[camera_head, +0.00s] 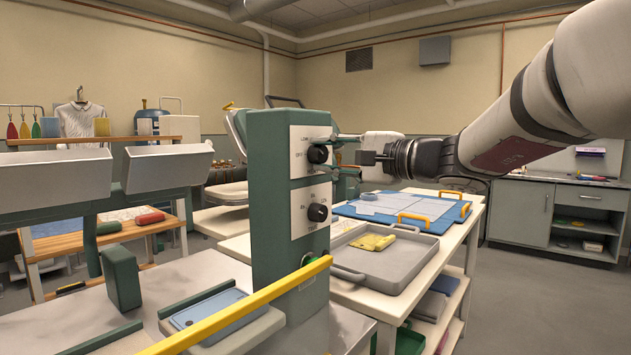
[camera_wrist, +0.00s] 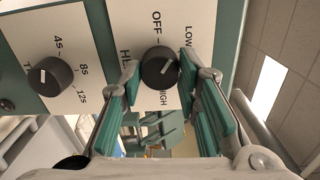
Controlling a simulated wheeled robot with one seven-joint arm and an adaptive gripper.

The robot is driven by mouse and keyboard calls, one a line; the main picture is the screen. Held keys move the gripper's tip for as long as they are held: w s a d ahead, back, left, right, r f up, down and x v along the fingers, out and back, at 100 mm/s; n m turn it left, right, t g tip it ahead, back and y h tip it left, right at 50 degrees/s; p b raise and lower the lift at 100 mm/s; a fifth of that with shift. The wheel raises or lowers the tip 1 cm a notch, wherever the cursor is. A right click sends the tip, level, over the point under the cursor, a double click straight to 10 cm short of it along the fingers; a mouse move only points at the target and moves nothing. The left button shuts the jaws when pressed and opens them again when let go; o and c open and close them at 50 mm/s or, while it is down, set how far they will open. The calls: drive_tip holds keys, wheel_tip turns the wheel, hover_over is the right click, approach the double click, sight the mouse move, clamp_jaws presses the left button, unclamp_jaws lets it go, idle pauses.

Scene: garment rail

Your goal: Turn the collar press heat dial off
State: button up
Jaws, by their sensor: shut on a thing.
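The collar press control box (camera_head: 289,215) is a green upright with white panels. The black heat dial (camera_head: 318,154) is the upper one; it fills the top middle of the wrist view (camera_wrist: 160,67), with OFF, LOW and HIGH printed around it.
A timer dial (camera_head: 317,212) sits below, marked in seconds. A yellow bar (camera_head: 240,308) crosses low in front of the box. A grey tray (camera_head: 385,262) with a yellow cloth (camera_head: 373,242) and a blue board (camera_head: 401,207) lie on the table to the right.

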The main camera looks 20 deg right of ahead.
drive_tip(key=n+b, duration=0.2)
drive_tip(key=b, duration=0.2)
drive_tip(key=n+b, duration=0.2)
drive_tip(key=b, duration=0.3)
drive_tip(key=shift+f+n, duration=0.2)
drive_tip(key=shift+n, duration=0.2)
drive_tip(key=n+b, duration=0.1)
drive_tip(key=b, duration=0.1)
drive_tip(key=shift+r+n+b, duration=0.1)
drive_tip(key=shift+n+b, duration=0.3)
drive_tip(key=shift+a+r+n+b, duration=0.1)
drive_tip(key=shift+n+b, duration=0.2)
drive_tip(key=shift+b, duration=0.1)
drive_tip(key=o, duration=1.2)
drive_tip(key=shift+c, duration=0.2)
drive_tip(key=v, duration=1.2)
